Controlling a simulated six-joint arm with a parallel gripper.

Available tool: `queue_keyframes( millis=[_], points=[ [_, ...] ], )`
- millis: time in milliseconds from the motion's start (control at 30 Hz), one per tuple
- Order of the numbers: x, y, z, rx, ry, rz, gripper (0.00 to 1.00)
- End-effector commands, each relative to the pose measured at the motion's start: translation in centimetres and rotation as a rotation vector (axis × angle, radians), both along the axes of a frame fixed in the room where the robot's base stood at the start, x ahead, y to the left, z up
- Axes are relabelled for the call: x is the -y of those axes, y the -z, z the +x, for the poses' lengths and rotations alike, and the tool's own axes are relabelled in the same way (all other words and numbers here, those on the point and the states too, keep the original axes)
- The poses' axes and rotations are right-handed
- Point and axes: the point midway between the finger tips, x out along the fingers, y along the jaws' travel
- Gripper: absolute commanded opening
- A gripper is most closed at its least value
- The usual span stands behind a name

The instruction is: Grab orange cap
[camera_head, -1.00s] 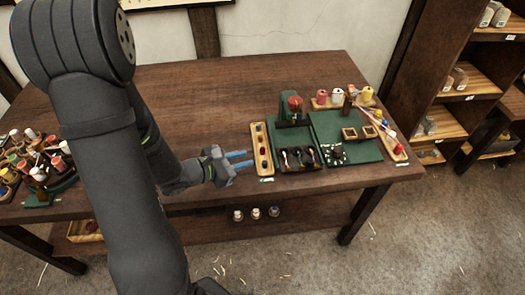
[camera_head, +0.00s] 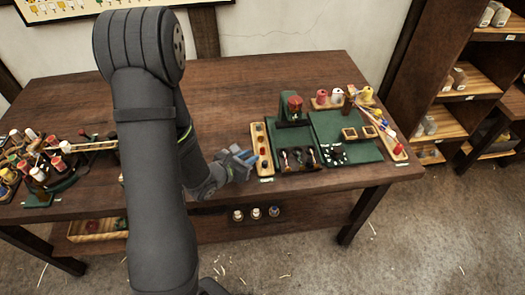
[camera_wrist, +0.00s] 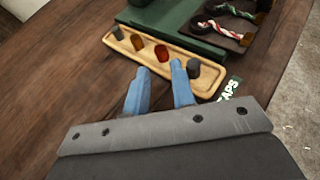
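The orange cap (camera_wrist: 138,42) stands in a narrow wooden tray (camera_wrist: 222,78), marked by a "CAPS" label, in the wrist view. A red cap (camera_wrist: 161,52) stands next to it, and a grey cap is at each end of the row. In the head view the tray (camera_head: 268,172) is on the table, with the orange cap (camera_head: 261,140) behind the red one (camera_head: 263,153). My gripper (camera_wrist: 160,68) has its two blue fingers apart with nothing between them. The fingertips are near the tray's edge, closest to the red cap. In the head view my gripper (camera_head: 244,156) is just left of the tray.
A green board (camera_head: 365,150) and a dark holder (camera_head: 300,160) with twisted cords lie right of the tray. A green stand with a red top (camera_head: 295,105) rises behind. Spools (camera_head: 338,96) stand at the back right. The table's middle (camera_head: 225,95) is clear.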

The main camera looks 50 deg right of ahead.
Motion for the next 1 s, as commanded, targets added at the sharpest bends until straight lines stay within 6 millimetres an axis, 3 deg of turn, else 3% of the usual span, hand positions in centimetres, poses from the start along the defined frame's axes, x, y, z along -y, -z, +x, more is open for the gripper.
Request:
queue_keyframes(
  millis=[267,533,833,933,1000],
  points=[
    [2.2,0.9,0.0,0.001,0.001,-0.001,0.23],
    [5.6,2.3,-0.1,0.000,0.001,-0.001,0.23],
    [6.1,2.5,-0.1,0.000,0.000,-0.001,0.23],
    [6.1,2.5,-0.1,0.000,0.000,-0.001,0.03],
    [6.1,2.5,0.0,0.000,0.000,-0.001,0.00]
  ],
)
